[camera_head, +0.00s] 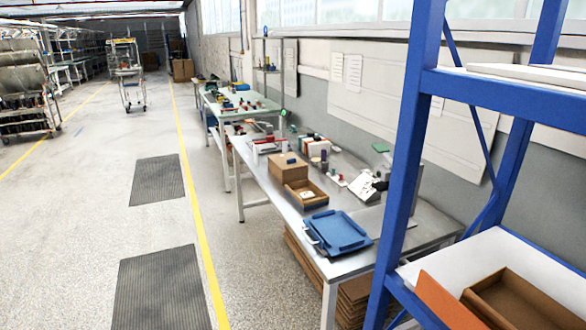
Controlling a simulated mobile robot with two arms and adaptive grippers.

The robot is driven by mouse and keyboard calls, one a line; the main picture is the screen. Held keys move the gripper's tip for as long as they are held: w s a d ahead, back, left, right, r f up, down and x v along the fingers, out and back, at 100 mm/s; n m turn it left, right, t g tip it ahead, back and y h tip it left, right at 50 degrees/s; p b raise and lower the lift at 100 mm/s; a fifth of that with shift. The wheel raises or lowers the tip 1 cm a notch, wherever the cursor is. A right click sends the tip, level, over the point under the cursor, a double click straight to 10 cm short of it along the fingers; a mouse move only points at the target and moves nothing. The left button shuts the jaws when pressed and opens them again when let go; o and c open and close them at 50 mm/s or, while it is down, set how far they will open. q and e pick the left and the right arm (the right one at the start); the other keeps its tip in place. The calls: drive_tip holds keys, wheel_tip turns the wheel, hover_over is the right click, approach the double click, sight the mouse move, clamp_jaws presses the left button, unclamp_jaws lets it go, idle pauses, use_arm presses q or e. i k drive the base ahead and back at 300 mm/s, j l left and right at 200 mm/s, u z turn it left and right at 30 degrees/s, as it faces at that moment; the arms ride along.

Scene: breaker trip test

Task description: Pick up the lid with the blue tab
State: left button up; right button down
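A brown box (288,171) stands on the near metal workbench (362,262). A small blue spot (291,161) shows on its top; it may be the blue tab of a lid, but it is too small to be sure. An open brown box (317,202) with a small white item (307,194) inside sits right in front of it. Neither of my grippers is in view.
A blue tray (340,230) lies at the bench's front corner. White and black equipment (366,187) stands behind. A blue shelf rack (405,150) rises at the right, partly hiding the bench. Open floor with dark mats (160,290) lies left of the bench.

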sight(287, 167)
drive_tip(key=i+j+z, duration=0.1)
drive_tip(key=z, duration=0.35)
drive_tip(key=i+j+z, duration=0.15)
drive_tip(key=z, duration=0.25)
drive_tip(key=i+j+z, duration=0.1)
drive_tip(key=i+j, duration=0.15)
drive_tip(key=i+j+z, duration=0.1)
drive_tip(key=j, duration=0.25)
drive_tip(key=i+j+z, duration=0.15)
drive_tip(key=i+j, duration=0.15)
drive_tip(key=i+j+z, duration=0.1)
drive_tip(key=j, duration=0.3)
drive_tip(key=i+j+z, duration=0.1)
drive_tip(key=i+j, duration=0.15)
drive_tip(key=j, duration=0.15)
drive_tip(key=i+j+z, duration=0.1)
drive_tip(key=j, duration=0.25)
drive_tip(key=i, duration=0.05)
